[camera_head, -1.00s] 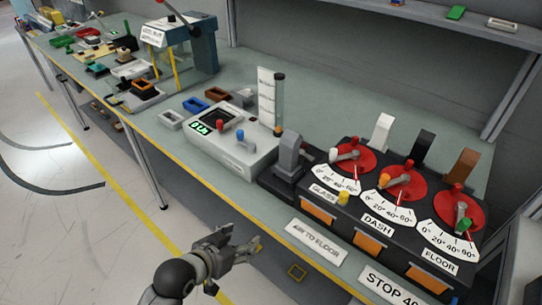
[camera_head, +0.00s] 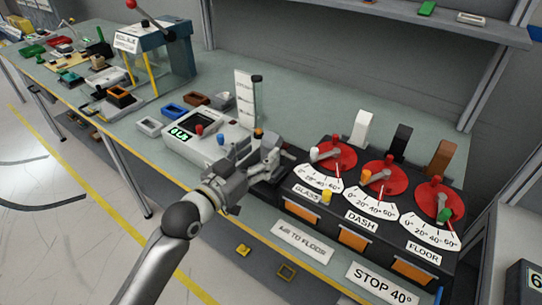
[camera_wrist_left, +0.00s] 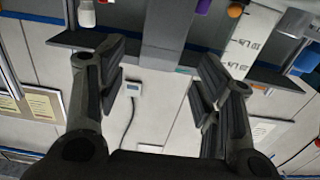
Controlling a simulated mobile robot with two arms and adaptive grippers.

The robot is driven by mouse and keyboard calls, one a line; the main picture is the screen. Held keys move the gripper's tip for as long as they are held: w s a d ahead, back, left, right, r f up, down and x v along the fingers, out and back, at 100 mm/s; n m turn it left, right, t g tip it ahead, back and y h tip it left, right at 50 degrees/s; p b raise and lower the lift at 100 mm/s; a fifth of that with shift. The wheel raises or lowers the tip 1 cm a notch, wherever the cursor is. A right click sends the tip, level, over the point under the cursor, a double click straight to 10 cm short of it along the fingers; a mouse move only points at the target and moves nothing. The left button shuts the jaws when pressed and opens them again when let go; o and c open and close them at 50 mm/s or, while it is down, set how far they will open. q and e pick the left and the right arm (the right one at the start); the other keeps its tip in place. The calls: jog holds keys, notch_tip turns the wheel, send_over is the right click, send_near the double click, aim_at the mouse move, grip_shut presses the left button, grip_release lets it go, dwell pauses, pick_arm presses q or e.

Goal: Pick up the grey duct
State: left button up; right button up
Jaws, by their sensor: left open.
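The grey duct (camera_head: 273,147) stands on the black dashboard module, left of the red dials, in the head view. It is partly hidden by my left gripper (camera_head: 256,162), which is right in front of it, and I cannot tell whether they touch. In the left wrist view a grey upright shape (camera_wrist_left: 166,32), which looks like the duct, comes down from the top edge between the two open dark fingers (camera_wrist_left: 160,88). Nothing is visibly gripped. My right gripper is not in view.
The module's red dial (camera_head: 333,153) and other levers stand right of the duct. A white console (camera_head: 190,145) with coloured knobs and a tall tube gauge (camera_head: 257,100) stand to the left. A shelf (camera_head: 430,22) runs above the bench.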

aim_at(266, 147)
pick_arm(q)
jog(key=shift+p+x, duration=0.6)
jog(key=shift+x, duration=2.15)
jog(key=shift+s+f, duration=0.1)
jog(key=shift+f, duration=0.05)
jog(key=c, duration=1.1)
